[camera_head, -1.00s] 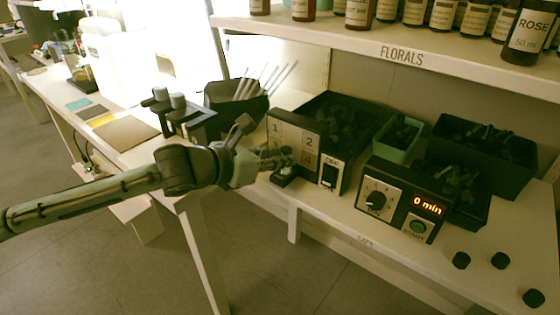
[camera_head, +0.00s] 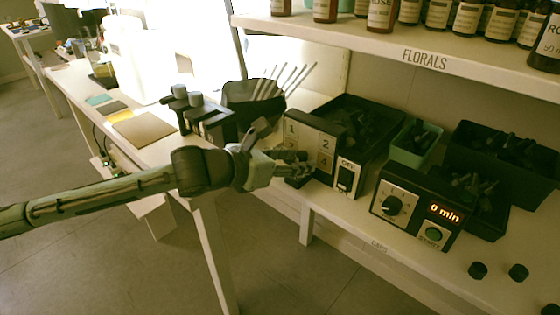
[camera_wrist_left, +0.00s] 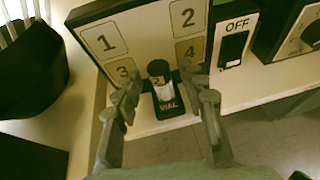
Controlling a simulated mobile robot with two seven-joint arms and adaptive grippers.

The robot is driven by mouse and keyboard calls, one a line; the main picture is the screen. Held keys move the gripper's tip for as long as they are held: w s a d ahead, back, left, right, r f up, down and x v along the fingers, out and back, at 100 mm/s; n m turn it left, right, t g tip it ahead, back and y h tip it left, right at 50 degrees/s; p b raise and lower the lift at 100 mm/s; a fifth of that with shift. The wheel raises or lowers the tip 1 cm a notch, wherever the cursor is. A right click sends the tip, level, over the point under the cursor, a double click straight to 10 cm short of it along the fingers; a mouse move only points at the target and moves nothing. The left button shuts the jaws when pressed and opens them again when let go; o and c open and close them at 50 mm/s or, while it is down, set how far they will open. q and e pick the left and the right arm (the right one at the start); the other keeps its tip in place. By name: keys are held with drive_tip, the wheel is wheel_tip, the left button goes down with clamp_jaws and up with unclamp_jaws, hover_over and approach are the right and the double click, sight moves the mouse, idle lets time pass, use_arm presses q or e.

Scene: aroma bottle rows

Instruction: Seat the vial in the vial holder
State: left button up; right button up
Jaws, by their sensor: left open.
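The vial (camera_wrist_left: 161,83), pale with a black cap, stands upright at the black vial holder (camera_wrist_left: 168,107), which is marked VIAL, in the left wrist view. Its lower end is hidden, so I cannot tell how deep it sits. My left gripper (camera_wrist_left: 164,86) is open, with one finger on each side of the vial and a visible gap to it. In the head view, my left gripper (camera_head: 303,166) is in front of the numbered panel, over the dark holder (camera_head: 297,182), and hides the vial. My right gripper is not in view.
The panel numbered 1 to 4 (camera_head: 292,129) stands right behind the holder. An OFF switch box (camera_head: 346,178) and a timer box reading 0 min (camera_head: 411,208) stand to the right. A shelf of bottles (camera_head: 420,58) hangs above. Black caps (camera_head: 478,270) lie at the front right.

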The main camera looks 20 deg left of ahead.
use_arm(q)
drive_tip(key=v, duration=1.1)
drive_tip(key=shift+s+r, duration=0.2)
drive_tip(key=shift+s, duration=0.05)
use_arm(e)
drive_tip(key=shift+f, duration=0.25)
use_arm(q)
drive_tip(key=shift+a, duration=0.1)
